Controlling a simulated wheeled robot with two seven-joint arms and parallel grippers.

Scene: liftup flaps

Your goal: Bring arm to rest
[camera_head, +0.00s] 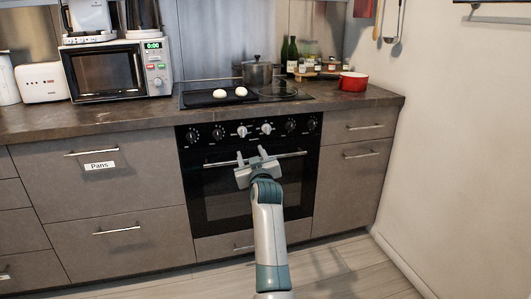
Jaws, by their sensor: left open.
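My left gripper (252,156) is in front of the black oven (225,205), with its arm reaching up from the bottom of the picture. Its two fingers point up and away and stand apart, with nothing seen between them. The fingertips overlap the silver oven door handle (290,155) in the picture; I cannot tell whether they touch it. The oven door is shut. My right gripper is not in view.
The dark countertop (120,115) holds a microwave (118,70), a toaster (41,82), a pot (257,73), and a red pan (353,81). Shut drawers flank the oven. A wall (455,150) closes off the right. Wooden floor (350,270) is open in front.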

